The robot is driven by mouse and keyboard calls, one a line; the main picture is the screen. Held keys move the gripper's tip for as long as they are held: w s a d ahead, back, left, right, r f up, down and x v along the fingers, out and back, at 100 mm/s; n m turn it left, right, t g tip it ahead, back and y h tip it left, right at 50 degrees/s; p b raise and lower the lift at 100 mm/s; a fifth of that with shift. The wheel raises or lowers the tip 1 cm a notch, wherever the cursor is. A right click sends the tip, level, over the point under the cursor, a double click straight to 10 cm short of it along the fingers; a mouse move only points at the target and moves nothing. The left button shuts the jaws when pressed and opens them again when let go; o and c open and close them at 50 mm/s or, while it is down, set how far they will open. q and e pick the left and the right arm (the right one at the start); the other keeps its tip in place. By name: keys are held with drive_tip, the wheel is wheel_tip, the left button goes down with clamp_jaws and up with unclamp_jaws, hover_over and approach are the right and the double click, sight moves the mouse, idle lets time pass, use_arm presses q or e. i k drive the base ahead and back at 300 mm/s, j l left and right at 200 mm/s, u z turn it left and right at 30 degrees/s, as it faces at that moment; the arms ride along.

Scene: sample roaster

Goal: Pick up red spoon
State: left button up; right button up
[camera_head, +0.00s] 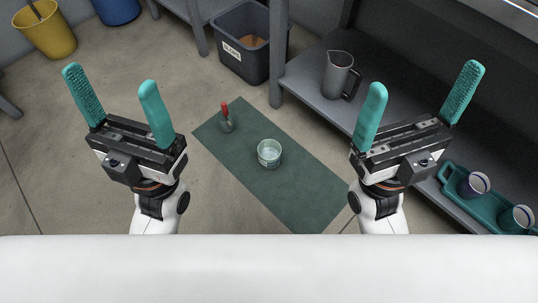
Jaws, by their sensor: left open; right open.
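A small red-handled tool (226,112), the only red spoon-like thing in view, is on the dark green mat (293,197) near its far left end. Its handle is red and its lower part is dark grey; it is too small to tell its exact shape. My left gripper (110,90) is open and empty, raised to the left of the mat and apart from the red tool. My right gripper (419,94) is open and empty, raised to the right of the mat, in front of the shelf.
A clear glass bowl (269,153) stands mid-mat. A grey bin (241,65) stands behind the mat. A yellow bucket (47,32) stands far left.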

sight(224, 105)
drive_tip(key=i+j+z, duration=0.1)
drive_tip(key=i+j, duration=0.2)
drive_tip(key=i, duration=0.2)
drive_tip(key=i+j+z, duration=0.15)
drive_tip(key=i+j, duration=0.2)
drive_tip(key=i, duration=0.15)
